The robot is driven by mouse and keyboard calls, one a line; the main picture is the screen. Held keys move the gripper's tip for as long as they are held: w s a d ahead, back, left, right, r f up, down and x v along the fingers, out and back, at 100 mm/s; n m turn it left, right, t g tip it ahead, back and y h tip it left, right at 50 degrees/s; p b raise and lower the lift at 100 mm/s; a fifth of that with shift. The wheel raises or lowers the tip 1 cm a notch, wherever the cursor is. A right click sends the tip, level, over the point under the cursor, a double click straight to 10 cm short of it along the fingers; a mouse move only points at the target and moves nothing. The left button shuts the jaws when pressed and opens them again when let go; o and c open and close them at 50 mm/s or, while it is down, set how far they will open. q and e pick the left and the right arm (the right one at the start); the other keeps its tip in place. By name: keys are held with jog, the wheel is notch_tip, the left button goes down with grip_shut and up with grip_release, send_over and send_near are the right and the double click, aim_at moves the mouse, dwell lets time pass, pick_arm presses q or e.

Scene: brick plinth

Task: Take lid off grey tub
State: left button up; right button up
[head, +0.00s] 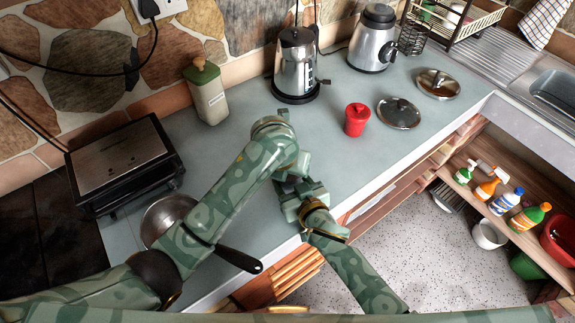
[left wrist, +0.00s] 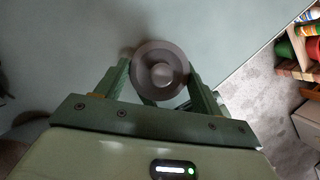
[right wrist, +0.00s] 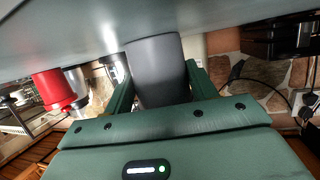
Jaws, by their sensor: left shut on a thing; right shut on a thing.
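The lid of the grey tub (left wrist: 160,70) shows in the left wrist view as a dark grey disc with a round knob. My left gripper (left wrist: 158,92) is shut on it, one finger on each side. The grey tub (right wrist: 158,70) shows in the right wrist view as a plain dark cylinder near the counter. My right gripper (right wrist: 155,88) is shut around its side. In the head view my right gripper (head: 297,195) is by the counter's front edge, and my arms hide the tub. I cannot tell whether the lid touches the tub.
On the counter (head: 330,165) a red tub (head: 357,120) and two pan lids (head: 398,113) are to the right. A kettle (head: 297,62) and a cream canister (head: 208,92) stand behind. A grill (head: 125,160) and a pan (head: 165,218) are left.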

pick_arm(q)
jog(key=shift+r, duration=0.2)
jog(key=shift+r, duration=0.9)
jog(key=shift+r, duration=2)
pick_arm(e)
jog(key=o, duration=1.4)
jog(key=shift+o, duration=0.2)
